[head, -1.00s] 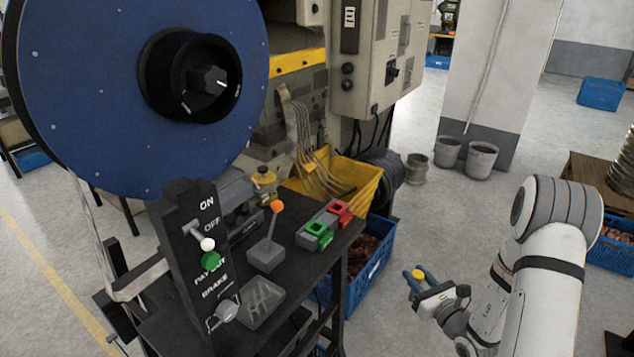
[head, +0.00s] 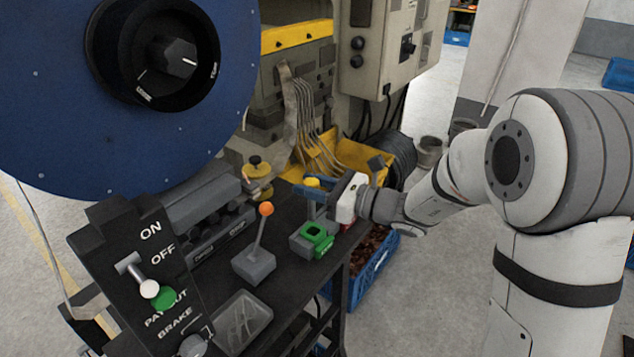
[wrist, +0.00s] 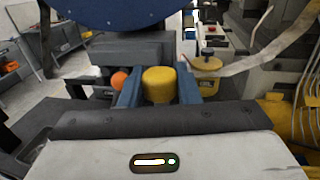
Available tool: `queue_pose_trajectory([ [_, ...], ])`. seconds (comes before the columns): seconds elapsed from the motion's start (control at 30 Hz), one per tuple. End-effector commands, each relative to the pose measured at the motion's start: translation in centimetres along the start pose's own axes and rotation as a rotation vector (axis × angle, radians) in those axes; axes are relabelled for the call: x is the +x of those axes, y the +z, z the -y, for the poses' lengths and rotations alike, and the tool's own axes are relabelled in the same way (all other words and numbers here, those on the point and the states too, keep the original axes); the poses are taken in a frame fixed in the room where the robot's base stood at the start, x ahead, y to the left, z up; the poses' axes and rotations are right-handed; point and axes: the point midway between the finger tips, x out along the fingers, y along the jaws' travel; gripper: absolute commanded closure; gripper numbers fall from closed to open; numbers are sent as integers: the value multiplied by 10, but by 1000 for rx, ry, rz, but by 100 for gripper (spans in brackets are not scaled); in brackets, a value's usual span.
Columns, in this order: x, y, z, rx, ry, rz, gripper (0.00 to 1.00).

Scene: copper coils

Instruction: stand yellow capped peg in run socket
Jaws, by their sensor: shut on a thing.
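The yellow cap of the peg (head: 312,182) shows between the blue fingers of my gripper (head: 311,189). In the wrist view the yellow cap (wrist: 159,82) sits between both fingertips, and my gripper (wrist: 158,90) is shut on it. The green socket (head: 316,240) is on a grey block on the black bench, just below and in front of the gripper. Its label is too small to read.
An orange-knobbed lever (head: 262,232) rises left of the green socket. A clear tray (head: 243,318) lies nearer the front. The black control panel (head: 140,270) and the blue reel (head: 60,90) stand left. A yellow bin (head: 352,158) is behind.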

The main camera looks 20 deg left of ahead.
Motion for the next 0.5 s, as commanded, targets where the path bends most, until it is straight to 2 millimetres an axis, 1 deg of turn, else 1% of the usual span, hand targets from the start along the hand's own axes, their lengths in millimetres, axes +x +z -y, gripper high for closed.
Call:
queue_pose_trajectory([
  [0.5,-3,-34,3,0,-9,1,94],
])
